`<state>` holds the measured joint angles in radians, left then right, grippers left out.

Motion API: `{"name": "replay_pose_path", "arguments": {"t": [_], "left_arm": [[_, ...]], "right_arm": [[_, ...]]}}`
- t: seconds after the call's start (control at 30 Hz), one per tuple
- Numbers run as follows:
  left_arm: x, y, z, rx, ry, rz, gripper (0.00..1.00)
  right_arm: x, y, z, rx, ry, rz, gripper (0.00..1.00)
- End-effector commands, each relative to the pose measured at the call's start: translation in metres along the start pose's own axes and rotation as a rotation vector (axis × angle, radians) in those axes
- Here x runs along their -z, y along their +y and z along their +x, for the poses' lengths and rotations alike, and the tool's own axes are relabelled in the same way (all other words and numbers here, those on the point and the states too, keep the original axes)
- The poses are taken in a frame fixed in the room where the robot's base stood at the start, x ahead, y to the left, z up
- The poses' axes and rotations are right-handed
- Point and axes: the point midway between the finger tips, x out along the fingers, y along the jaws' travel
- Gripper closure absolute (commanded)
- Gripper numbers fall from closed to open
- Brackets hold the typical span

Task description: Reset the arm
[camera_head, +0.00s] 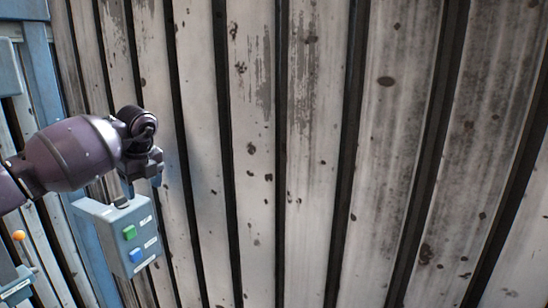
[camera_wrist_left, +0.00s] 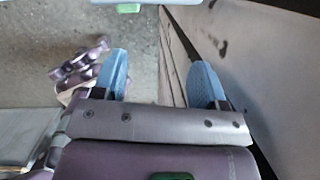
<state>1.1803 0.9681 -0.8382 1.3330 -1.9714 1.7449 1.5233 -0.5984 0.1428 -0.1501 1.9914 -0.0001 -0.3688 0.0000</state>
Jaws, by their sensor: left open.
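A grey control box (camera_head: 120,236) with a green button (camera_head: 130,232) and a blue button (camera_head: 136,254) is at the lower left of the head view. Small white labels sit beside the buttons, too small to read. My left gripper (camera_head: 143,186) is just above the box's top, pointing down. In the left wrist view its two blue fingers (camera_wrist_left: 160,70) are wide apart with nothing between them. The box's edge and green button (camera_wrist_left: 128,8) show at the top of that view, beyond the fingertips. My right gripper does not show.
A tall wall of worn white vertical slats (camera_head: 310,150) fills most of the head view. A blue post (camera_head: 45,65) stands at the left. A lever with an orange knob (camera_head: 18,235) is at the lower left edge. Grey floor (camera_wrist_left: 40,50) shows below in the wrist view.

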Motion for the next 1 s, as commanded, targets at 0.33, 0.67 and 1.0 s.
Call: {"name": "replay_pose_path", "arguments": {"t": [0.33,0.67,1.0], "left_arm": [[0.158,-0.024,0.101,0.318,0.511,0.288,0.34],[0.288,-0.017,0.127,0.773,0.979,0.249,0.34],[0.331,0.008,0.127,1.231,1.223,-0.204,0.34]], "right_arm": [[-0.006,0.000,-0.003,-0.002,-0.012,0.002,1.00],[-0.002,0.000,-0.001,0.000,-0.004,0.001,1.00],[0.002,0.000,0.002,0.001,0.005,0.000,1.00]]}}
